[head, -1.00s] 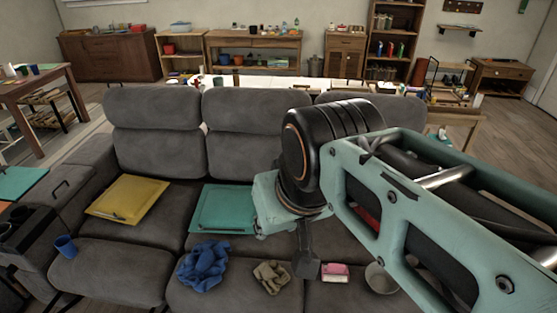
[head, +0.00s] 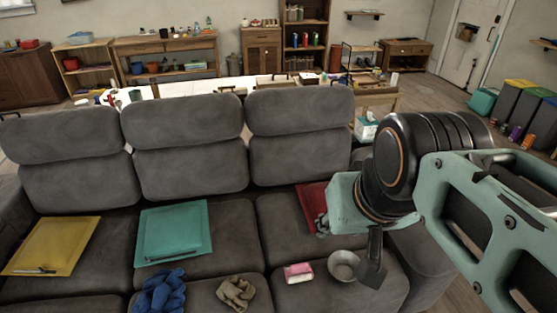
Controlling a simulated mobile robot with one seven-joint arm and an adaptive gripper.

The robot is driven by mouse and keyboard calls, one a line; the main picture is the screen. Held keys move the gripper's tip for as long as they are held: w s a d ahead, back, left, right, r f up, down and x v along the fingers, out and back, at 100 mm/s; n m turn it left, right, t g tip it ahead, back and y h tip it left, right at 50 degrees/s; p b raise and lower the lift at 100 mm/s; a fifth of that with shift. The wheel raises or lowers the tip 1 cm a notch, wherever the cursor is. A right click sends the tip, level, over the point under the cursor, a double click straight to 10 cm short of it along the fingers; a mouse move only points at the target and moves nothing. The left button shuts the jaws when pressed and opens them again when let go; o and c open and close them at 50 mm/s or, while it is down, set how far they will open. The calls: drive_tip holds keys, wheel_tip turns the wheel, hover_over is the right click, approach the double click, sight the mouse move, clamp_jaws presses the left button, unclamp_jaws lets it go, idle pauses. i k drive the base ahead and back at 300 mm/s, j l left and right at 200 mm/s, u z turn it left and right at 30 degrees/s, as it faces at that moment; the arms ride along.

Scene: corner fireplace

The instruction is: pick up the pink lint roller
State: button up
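A small pink and white block-like item (head: 298,272) lies on the right seat of the grey sofa; I cannot tell whether it is the pink lint roller. No clear roller shape with a handle shows. My gripper (head: 372,272) hangs above the right seat, seen from the side as a dark flat finger. It overlaps the right edge of a grey bowl (head: 342,262) in the picture and is right of the pink item. Whether it is open or shut does not show. My arm hides part of the sofa's right end.
A yellow tray (head: 62,238), a teal tray (head: 190,222) and a partly hidden red tray (head: 308,200) lie on the sofa (head: 185,150). A blue cloth (head: 162,292) and a tan cloth (head: 236,292) lie at the front. Bins (head: 520,115) stand far right.

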sight(305, 267)
drive_tip(key=u, duration=2.7)
drive_tip(key=z, duration=2.65)
drive_tip(key=i+l+u, duration=0.15)
drive_tip(key=l+u, duration=0.15)
drive_tip(key=i+l+u, duration=0.15)
drive_tip(key=l+u, duration=0.2)
